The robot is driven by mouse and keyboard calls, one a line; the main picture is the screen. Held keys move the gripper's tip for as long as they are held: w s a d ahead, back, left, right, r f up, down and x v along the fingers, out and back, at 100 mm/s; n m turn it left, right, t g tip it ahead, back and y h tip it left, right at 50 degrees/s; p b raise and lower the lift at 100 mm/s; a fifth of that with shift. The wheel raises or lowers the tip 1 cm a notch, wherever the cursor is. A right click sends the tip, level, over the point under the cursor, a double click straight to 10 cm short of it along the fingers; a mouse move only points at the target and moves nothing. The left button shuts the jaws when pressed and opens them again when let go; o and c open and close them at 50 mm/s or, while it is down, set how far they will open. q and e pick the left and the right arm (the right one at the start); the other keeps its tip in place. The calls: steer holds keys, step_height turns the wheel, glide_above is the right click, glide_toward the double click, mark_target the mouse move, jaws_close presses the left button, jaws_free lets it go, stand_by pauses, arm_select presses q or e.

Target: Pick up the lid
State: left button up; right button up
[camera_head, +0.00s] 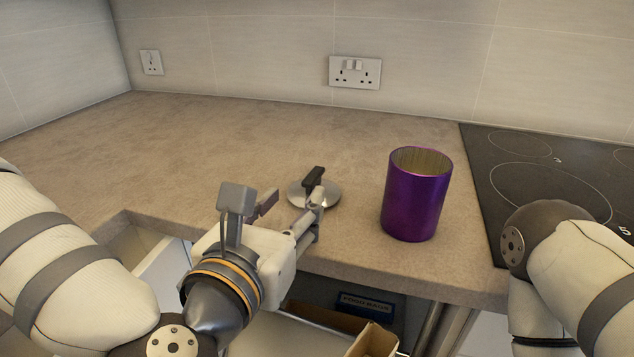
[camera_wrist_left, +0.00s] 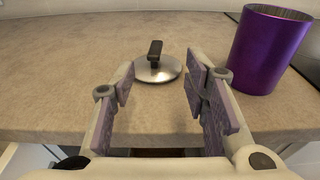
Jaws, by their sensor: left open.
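The lid (camera_head: 326,194) is a round silver disc with a black upright handle, lying flat on the counter left of the purple canister. It also shows in the left wrist view (camera_wrist_left: 158,70), ahead of the fingertips and between their lines. My left gripper (camera_head: 292,207) is open and empty at the counter's front edge, just short of the lid; one finger overlaps the lid in the head view. Its two fingers also show in the left wrist view (camera_wrist_left: 158,90), apart on either side of the lid. My right gripper is not in view; only part of the right arm shows.
A purple open-topped canister (camera_head: 415,195) stands right of the lid and close to it. A black hob (camera_head: 550,180) lies further right. The counter (camera_head: 200,150) is clear behind and left of the lid. An open cabinet space with a cardboard box (camera_head: 372,341) is below the front edge.

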mark_target(311, 178)
arm_select(q)
steer(key=x, duration=0.7)
steer(key=f+x, duration=0.1)
steer(key=x, duration=0.2)
steer(key=shift+w+a, duration=0.3)
jaws_close()
